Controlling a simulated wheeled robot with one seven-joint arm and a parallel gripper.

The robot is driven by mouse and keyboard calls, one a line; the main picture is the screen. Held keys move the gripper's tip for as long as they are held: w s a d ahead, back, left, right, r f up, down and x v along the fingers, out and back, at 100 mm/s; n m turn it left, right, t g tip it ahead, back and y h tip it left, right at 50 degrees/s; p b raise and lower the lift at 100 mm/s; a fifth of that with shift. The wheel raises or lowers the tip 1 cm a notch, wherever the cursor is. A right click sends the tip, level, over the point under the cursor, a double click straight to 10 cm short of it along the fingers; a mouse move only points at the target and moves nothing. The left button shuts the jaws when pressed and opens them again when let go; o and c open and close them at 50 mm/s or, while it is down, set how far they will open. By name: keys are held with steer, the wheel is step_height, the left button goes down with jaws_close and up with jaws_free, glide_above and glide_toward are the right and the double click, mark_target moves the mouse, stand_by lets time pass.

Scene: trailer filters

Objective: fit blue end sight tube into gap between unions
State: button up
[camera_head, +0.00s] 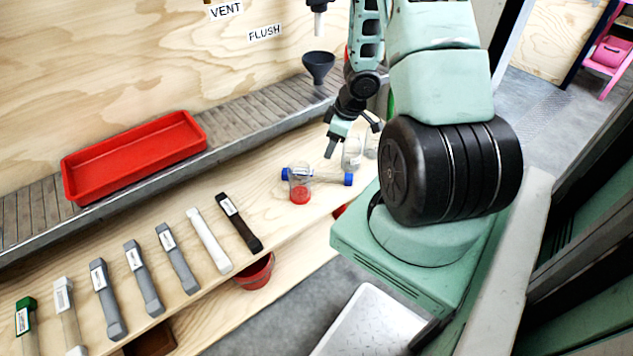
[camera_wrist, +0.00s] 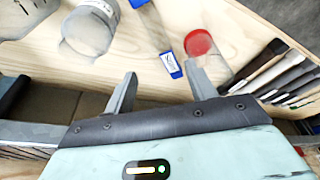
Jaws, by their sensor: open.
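The sight tube with blue ends lies on the wooden bench, its right blue end (camera_head: 348,179) and left blue end (camera_head: 285,174) showing on either side of a clear jar with a red end (camera_head: 300,195). In the wrist view a labelled blue end (camera_wrist: 171,64) shows just beyond and between my fingers, with the red-ended jar (camera_wrist: 199,43) beside it. My gripper (camera_wrist: 160,82) is open and empty; in the head view my gripper (camera_head: 331,150) is above the bench, behind the tube. I cannot make out the unions or the gap in either view.
Clear cups (camera_head: 352,152) stand close right of my gripper. A red tray (camera_head: 135,155) sits on the roller conveyor (camera_head: 235,115) behind. A dark funnel (camera_head: 318,66) is at the back wall. A red bucket (camera_head: 255,273) is below the bench edge.

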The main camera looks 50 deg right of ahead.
steer(key=b, duration=0.5)
glide_above(318, 174)
steer(key=s+d, duration=0.1)
steer(key=s, duration=0.1)
step_height(318, 174, down, 8)
steer(key=shift+w+d+r, duration=0.1)
steer(key=shift+w+r, duration=0.05)
steer(key=shift+r, duration=0.05)
steer(key=b+x, duration=0.4)
steer(key=x, duration=0.1)
steer(key=shift+w+a+f+b, duration=0.1)
steer(key=shift+a+f+b, duration=0.05)
steer(key=shift+a+b, duration=0.15)
steer(key=shift+c, duration=0.4)
jaws_close()
